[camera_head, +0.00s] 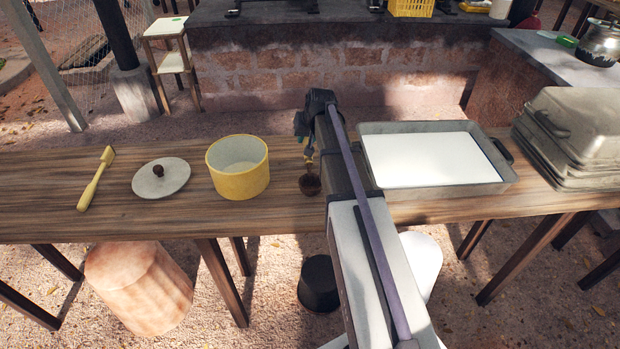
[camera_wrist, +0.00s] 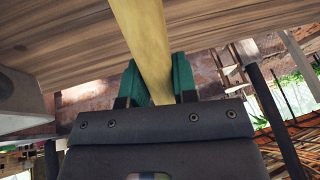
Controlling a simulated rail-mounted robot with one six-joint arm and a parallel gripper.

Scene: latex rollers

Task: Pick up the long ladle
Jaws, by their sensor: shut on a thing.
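The long ladle has a dark brown round bowl (camera_head: 310,185) and a pale yellow handle. In the wrist view the handle (camera_wrist: 145,40) runs from the top edge down between the green fingers. My gripper (camera_head: 309,155) is shut on this handle, with one finger on each side; it also shows in the wrist view (camera_wrist: 160,80). In the head view the ladle hangs bowl down below my gripper, over the wooden table. I cannot tell whether the bowl touches the tabletop. My arm hides part of the space to the right.
A yellow pot (camera_head: 240,180) stands just left of the ladle. A metal tray of white liquid (camera_head: 430,158) is on the right, then stacked grey trays (camera_head: 575,130).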

